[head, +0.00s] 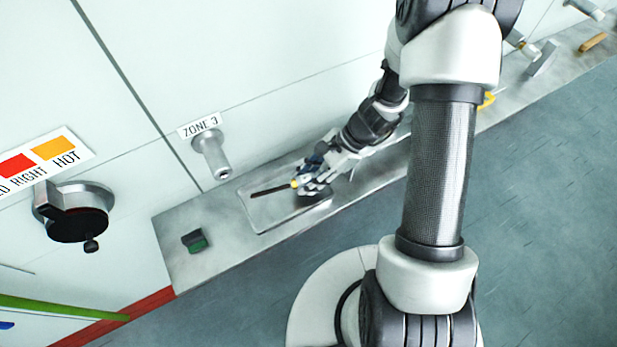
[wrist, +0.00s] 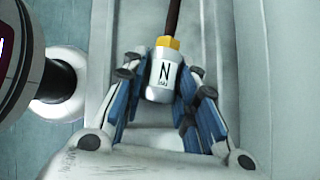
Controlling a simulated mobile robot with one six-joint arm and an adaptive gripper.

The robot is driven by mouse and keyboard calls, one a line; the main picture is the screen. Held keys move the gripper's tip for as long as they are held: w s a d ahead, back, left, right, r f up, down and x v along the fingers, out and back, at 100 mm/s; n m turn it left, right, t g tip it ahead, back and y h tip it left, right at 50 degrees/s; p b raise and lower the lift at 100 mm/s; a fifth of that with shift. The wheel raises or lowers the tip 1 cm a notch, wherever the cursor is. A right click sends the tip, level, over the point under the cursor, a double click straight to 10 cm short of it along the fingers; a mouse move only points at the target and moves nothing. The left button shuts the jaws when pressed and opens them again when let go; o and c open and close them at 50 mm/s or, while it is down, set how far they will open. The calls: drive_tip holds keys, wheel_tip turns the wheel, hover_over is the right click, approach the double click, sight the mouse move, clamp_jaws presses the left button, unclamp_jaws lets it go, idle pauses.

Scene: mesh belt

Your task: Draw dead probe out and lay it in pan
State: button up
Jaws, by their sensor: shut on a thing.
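The probe has a dark rod (head: 270,190), a yellow collar (head: 294,184) and a white head marked N (wrist: 163,76). My gripper (head: 310,181) is shut on the white head, with its blue-padded fingers (wrist: 163,84) on either side in the wrist view. The rod points away from my gripper and lies over the shallow metal pan (head: 268,222). The pan's inside also shows behind the rod in the wrist view (wrist: 213,40). I cannot tell whether the rod touches the pan floor. The ZONE 3 port (head: 214,158) on the wall above has no probe showing in it.
The pan stands on a narrow metal ledge (head: 225,258) along the pale wall. A small dark green block (head: 195,241) lies left of the pan. A round knob (head: 75,213) juts from the wall at left. An orange handle (head: 593,42) lies on the far right ledge.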

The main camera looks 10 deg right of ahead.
drive_tip(key=o, duration=1.1)
drive_tip(key=shift+c, duration=0.2)
drive_tip(key=v, duration=1.2)
